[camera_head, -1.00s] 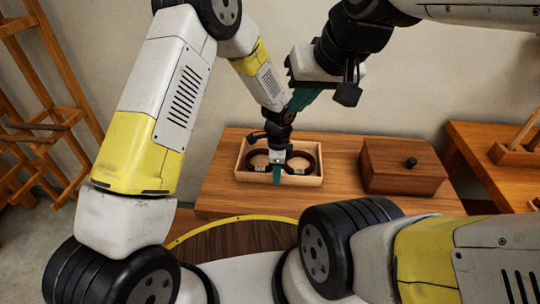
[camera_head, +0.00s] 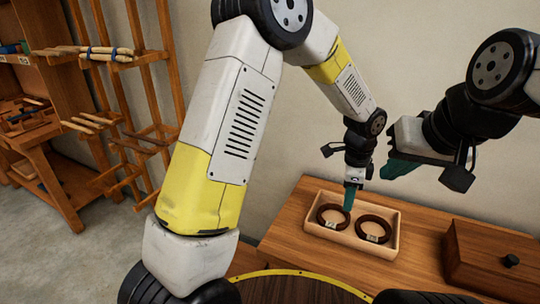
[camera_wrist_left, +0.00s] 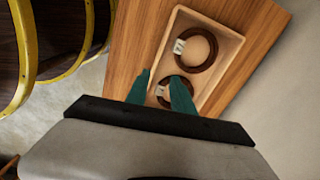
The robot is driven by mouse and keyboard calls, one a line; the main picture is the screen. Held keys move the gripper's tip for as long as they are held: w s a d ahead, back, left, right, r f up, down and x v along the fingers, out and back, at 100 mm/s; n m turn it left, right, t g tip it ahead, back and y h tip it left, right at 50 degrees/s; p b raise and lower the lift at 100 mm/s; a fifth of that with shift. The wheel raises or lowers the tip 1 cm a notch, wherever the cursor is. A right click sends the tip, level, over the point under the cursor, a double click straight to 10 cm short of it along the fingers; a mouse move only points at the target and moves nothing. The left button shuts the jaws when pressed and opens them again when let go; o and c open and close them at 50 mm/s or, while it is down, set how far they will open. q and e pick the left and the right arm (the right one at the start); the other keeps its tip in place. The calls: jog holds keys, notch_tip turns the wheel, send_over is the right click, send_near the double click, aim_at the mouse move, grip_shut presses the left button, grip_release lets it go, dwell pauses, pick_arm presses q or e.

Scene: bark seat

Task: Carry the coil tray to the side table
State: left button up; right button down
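The coil tray (camera_head: 393,240) is a pale wooden box on a wooden table (camera_head: 290,232). It holds two dark ring coils (camera_head: 320,221) with white tags. My left gripper (camera_head: 348,200) is over the tray near its far wall in the head view. In the left wrist view its teal fingers (camera_wrist_left: 160,84) are apart, one beside the tray wall and the other over a coil; contact cannot be told. My right gripper (camera_head: 398,168) is in the air behind and right of the tray; its finger gap is unclear. I cannot tell which table is the side table.
A lidded wooden box (camera_head: 485,262) with a black knob stands right of the tray. A wooden rack (camera_head: 125,130) with pegs stands at the left, beside a bench (camera_head: 45,150) bearing tools. Grey floor (camera_head: 75,250) between rack and table is clear.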

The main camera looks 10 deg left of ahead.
pick_arm(q)
jog(key=s+a+r+n+t+h, duration=0.1)
jog(key=s+a+r+n+t, duration=0.3)
jog(key=a+r+n, duration=0.95)
jog(key=s+a+r+n+t, duration=0.1)
jog(key=s+a+r+n, duration=0.1)
jog(key=s+a+r, duration=0.2)
jog(key=s+a+r+n+h, duration=0.1)
jog(key=s+a+r+n, duration=0.2)
jog(key=s+a, duration=0.5)
jog(key=shift+s+a+r+n+t, duration=0.2)
jog(key=shift+s+r+n+t, duration=0.25)
jog(key=shift+r, duration=0.25)
